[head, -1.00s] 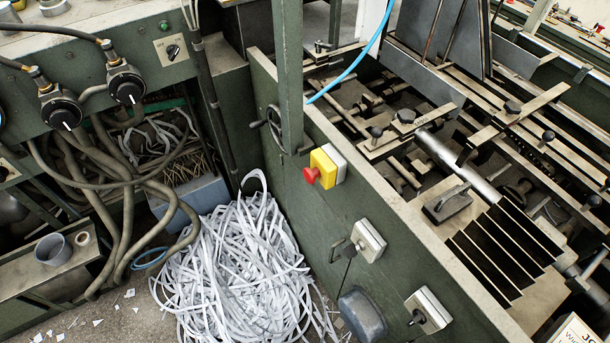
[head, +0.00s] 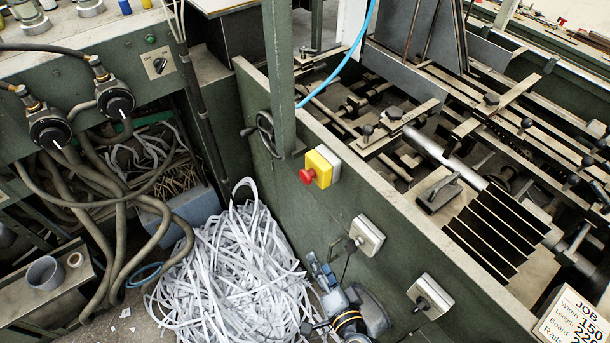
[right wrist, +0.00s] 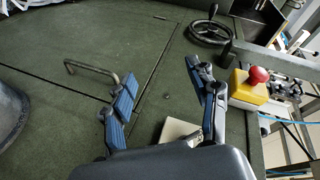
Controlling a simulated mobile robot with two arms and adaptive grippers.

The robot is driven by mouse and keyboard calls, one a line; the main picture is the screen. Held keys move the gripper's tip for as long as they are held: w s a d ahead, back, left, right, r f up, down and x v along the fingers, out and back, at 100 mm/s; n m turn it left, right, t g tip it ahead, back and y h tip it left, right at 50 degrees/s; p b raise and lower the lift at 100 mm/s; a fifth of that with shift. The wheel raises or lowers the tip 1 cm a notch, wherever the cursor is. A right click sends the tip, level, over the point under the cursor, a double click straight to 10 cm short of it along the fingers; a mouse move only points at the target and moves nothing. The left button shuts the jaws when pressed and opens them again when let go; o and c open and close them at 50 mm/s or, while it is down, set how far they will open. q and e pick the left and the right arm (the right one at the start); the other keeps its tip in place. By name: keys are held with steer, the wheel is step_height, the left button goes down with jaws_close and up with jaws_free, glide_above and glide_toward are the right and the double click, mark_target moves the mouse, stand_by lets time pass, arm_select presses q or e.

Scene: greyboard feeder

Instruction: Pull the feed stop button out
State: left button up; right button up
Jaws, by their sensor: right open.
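The feed stop button is a red mushroom head (head: 307,176) on a yellow box (head: 322,167), fixed to the green machine panel (head: 290,205). My right gripper (head: 315,295) is below the button in the head view, in front of the panel, apart from it. In the right wrist view the gripper (right wrist: 165,88) has its two blue-padded fingers spread with nothing between them. There the red button (right wrist: 259,75) and its yellow box (right wrist: 245,90) lie to the right of the fingers, outside the gap. My left gripper is not in view.
A handwheel (head: 268,134) is on the panel left of the button. Two grey-white switch boxes (head: 368,236) (head: 432,293) are to its lower right. A bent handle (right wrist: 92,70) shows in the wrist view. Shredded paper (head: 230,265) and hoses (head: 120,200) fill the lower left.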

mark_target(306, 183)
step_height(306, 183, up, 16)
steer(key=w+m+t, duration=0.2)
steer(key=m+t, duration=0.1)
steer(key=m, duration=0.3)
steer(key=x, duration=0.4)
steer(key=p+x, duration=0.1)
steer(key=x, duration=0.4)
steer(key=p+x, duration=0.1)
steer(key=x, duration=0.3)
steer(key=shift+w+a+r, duration=0.15)
steer(key=shift+w+r, duration=0.05)
steer(key=shift+r, duration=0.1)
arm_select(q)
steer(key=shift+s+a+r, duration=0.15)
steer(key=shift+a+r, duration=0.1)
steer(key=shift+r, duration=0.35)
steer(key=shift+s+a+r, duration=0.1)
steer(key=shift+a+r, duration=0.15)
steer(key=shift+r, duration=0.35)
arm_select(e)
steer(key=shift+m+t+h, duration=0.3)
steer(key=shift+h, duration=0.1)
